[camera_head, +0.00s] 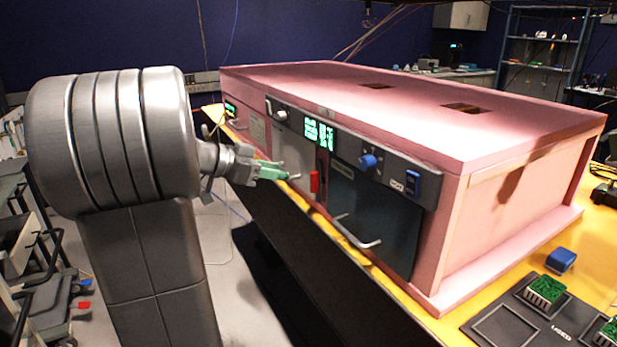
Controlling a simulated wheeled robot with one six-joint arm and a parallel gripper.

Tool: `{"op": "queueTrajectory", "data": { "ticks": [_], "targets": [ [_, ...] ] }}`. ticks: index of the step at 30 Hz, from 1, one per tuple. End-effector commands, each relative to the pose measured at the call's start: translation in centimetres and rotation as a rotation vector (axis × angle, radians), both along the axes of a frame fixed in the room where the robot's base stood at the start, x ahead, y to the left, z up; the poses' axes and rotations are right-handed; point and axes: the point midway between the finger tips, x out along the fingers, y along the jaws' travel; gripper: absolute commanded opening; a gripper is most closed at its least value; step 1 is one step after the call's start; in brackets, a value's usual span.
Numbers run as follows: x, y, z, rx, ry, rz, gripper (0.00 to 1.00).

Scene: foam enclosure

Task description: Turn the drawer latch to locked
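The pink foam enclosure (480,134) stands on a yellow-topped table. On its front, a dark drawer (385,215) has a light bar handle (355,234) and looks closed. A red upright tab (314,182), which looks like the drawer latch, sits just left of the drawer. No lock marking is readable on it. My gripper (283,171), with greenish fingers, is in front of the enclosure, left of the red tab and apparently short of it. Its finger gap is too small to judge. Nothing is visibly held.
A blue knob (368,161) and a blue switch (413,183) sit on the panel above the drawer. Another knob (281,115) and a lit green display (320,133) are farther left. A blue block (561,260) and a black tray (492,327) with green-topped parts lie at right.

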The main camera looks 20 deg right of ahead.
Motion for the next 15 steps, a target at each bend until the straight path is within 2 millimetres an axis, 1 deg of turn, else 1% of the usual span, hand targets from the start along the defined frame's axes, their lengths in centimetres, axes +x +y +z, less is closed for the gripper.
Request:
{"op": "queueTrajectory", "data": {
  "ticks": [1, 9, 15],
  "targets": [
    [0.0, -1.1, -0.4, 0.0, 0.003, -0.004, 0.33],
    [0.4, -5.9, -2.4, 0.001, 0.003, -0.003, 0.33],
    [0.6, -8.3, -3.4, 0.0, 0.002, -0.001, 0.33]
  ]
}}
